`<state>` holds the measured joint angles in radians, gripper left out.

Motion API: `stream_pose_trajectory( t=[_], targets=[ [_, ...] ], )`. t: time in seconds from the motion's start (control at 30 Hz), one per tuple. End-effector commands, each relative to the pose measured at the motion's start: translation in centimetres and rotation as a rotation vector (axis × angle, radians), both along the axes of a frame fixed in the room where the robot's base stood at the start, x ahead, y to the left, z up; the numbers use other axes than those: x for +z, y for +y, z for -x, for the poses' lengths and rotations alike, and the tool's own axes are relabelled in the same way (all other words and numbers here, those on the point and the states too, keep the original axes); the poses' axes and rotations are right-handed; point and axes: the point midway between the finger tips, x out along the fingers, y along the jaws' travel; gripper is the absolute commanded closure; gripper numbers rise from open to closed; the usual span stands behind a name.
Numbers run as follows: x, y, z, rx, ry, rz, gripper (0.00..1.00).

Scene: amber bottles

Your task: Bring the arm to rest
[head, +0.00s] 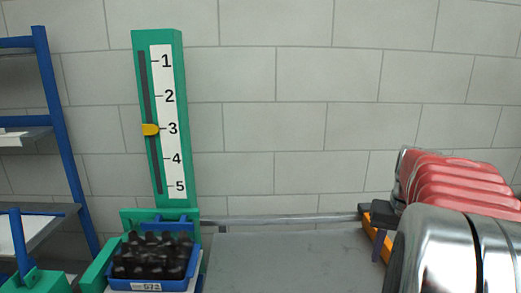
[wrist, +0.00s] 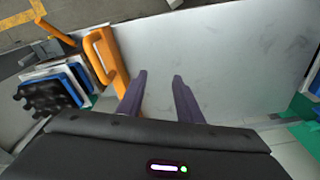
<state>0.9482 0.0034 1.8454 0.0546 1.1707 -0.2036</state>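My gripper (wrist: 159,76) shows two purple fingers held apart in the wrist view, with only a bare grey surface between them. In the head view my gripper (head: 378,245) is at the right, partly hidden by my red and chrome arm, with a finger pointing down beside an orange part. A blue crate (head: 150,284) of dark bottles, with a small number label, stands at lower left, well apart from my gripper.
A green post (head: 180,110) with a 1-to-5 scale has its yellow pointer (head: 150,129) near 3. Blue shelving (head: 58,130) stands at far left. The grey surface (head: 290,260) is clear. An orange handle (wrist: 104,58) is close left of my fingers, with another bottle crate (wrist: 75,80) beyond.

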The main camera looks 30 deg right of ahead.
Motion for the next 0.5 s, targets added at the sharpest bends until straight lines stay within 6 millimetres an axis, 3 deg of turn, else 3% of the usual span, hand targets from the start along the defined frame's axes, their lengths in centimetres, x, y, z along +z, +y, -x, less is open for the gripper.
stream_pose_trajectory(
  t=[0.03, 0.2, 0.5],
  targets=[
    [0.0, 2.0, -0.7, 0.021, -0.009, 0.014, 0.67],
    [-0.6, 7.9, -2.2, 0.076, -0.041, 0.054, 0.67],
    [-1.6, 17.8, -2.9, 0.215, -0.113, 0.109, 0.67]
  ],
)
